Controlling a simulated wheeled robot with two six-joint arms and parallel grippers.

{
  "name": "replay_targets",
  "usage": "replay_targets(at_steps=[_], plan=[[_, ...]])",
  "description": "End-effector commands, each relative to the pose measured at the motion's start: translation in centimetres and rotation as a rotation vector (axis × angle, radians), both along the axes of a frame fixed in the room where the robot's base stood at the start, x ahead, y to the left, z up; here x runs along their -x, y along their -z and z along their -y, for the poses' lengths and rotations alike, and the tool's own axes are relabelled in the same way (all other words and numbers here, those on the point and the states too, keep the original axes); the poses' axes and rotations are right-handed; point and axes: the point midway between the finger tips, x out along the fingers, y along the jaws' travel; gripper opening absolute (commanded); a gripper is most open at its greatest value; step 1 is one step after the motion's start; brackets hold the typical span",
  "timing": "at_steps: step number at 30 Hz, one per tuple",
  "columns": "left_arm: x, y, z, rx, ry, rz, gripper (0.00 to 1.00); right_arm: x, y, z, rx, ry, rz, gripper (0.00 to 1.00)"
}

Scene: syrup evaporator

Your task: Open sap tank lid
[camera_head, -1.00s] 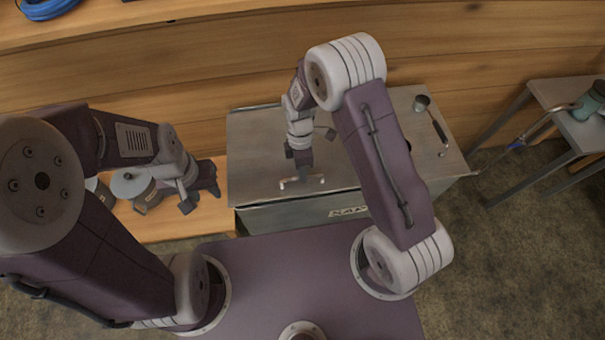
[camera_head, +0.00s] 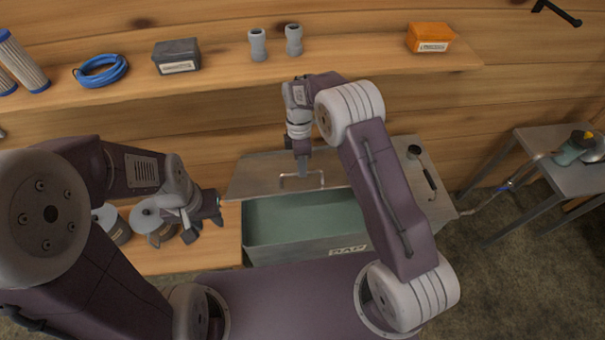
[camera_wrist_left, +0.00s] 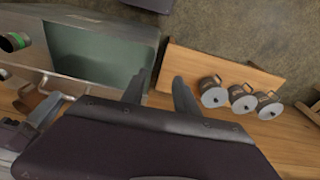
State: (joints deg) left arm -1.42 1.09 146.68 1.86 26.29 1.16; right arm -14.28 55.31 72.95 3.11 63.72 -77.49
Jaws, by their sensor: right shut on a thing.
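The sap tank (camera_head: 262,254) is a grey metal box with a label on its front, and its blue-green inside shows. It also shows in the left wrist view (camera_wrist_left: 152,33). Its flat grey lid (camera_head: 252,180) is tilted up at the front, hinged toward the back. My right gripper (camera_head: 302,174) is shut on the lid's bar handle (camera_head: 286,183); the arm hides part of the lid. My left gripper (camera_head: 206,222) is left of the tank and touches nothing I can see. Its fingers (camera_wrist_left: 160,92) are apart and empty in the left wrist view.
Several lidded metal pots (camera_wrist_left: 242,104) stand on a wooden bench left of the tank. A ladle-like tool (camera_head: 424,172) lies at the tank's right. A shelf behind holds a blue hose coil (camera_head: 101,71) and an orange box (camera_head: 430,38). A metal side table (camera_head: 560,160) stands at right.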

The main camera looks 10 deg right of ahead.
Motion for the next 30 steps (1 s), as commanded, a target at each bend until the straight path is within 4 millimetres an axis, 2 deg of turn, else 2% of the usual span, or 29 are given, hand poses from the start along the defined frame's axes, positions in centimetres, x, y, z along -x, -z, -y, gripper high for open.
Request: replay_targets(at_steps=[1,11,12,15,17,23,30], plan=[[0.0,0.0,0.0,0.0,0.0,0.0,0.36,-0.9,0.1,0.1,-0.001,-0.001,0.029,0.0],[0.0,0.1,0.0,0.0,0.0,0.0,0.36,-1.0,0.1,0.0,-0.002,-0.002,0.029,0.0],[0.0,0.1,0.0,0.0,0.0,0.0,0.31,-1.0,0.1,0.0,-0.002,-0.002,0.028,0.0],[-0.1,0.4,-0.1,0.008,-0.03,-0.022,0.03,-1.0,0.1,0.0,-0.002,-0.002,0.028,0.0],[-0.1,1.0,-0.1,0.023,-0.089,-0.066,0.0,-1.0,0.1,0.0,-0.002,-0.002,0.028,0.0],[-0.5,5.5,0.0,0.127,-0.503,-0.368,0.0,-0.9,0.1,0.0,-0.002,-0.002,0.028,0.0],[-0.6,12.1,1.8,0.269,-1.049,-0.796,0.0,-0.9,0.1,0.0,-0.002,-0.002,0.028,0.0]])
